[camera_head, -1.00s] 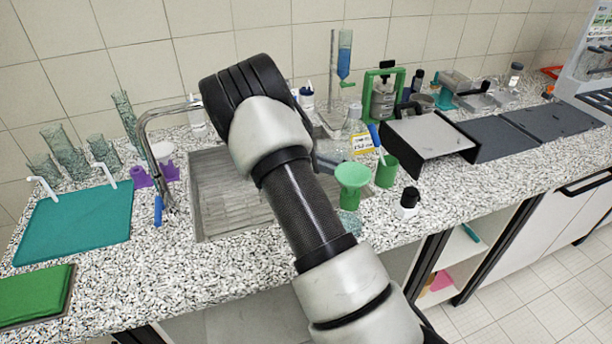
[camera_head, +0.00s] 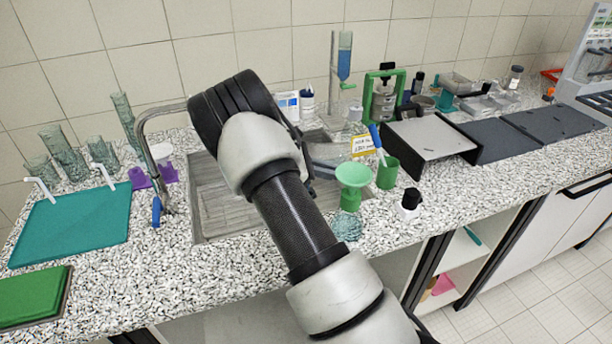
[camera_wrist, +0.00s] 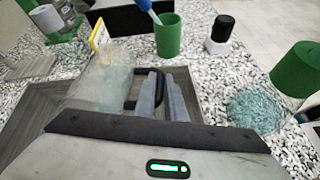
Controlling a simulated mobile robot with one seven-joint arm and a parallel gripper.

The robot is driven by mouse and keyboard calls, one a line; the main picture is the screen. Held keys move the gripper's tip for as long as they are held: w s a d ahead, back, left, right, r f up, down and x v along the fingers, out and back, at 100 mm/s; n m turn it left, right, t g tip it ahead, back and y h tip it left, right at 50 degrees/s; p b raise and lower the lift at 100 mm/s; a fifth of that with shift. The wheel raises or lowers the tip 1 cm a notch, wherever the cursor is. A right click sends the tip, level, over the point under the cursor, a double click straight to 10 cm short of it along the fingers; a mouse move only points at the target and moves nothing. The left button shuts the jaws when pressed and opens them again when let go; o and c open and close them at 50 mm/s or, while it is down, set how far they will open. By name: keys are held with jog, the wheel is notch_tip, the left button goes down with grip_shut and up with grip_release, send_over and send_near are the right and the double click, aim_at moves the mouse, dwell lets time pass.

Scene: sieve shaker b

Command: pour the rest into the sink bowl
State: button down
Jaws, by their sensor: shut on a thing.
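My gripper (camera_wrist: 168,97) is shut on the dark handle (camera_wrist: 131,90) of a clear, see-through vessel (camera_wrist: 100,88). The vessel is over the grey metal sink bowl (camera_head: 215,212), near its right side. It also shows in the head view (camera_head: 326,153), just right of my arm. Its tilt and any contents are hard to make out through the clear wall. The sink bowl's edge also shows in the wrist view (camera_wrist: 40,100).
A yellow label (camera_head: 362,145) stands behind. The curved tap (camera_head: 140,130) rises at the sink's left.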

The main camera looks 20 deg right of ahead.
jog(key=shift+a+r+h+b, duration=0.2)
jog(key=shift+a+h+b, duration=0.05)
jog(key=shift+h+b, duration=0.25)
jog(key=shift+a+r+h+b, duration=0.2)
jog(key=shift+h+b, duration=0.15)
jog(key=shift+h, duration=0.25)
dwell(0.6)
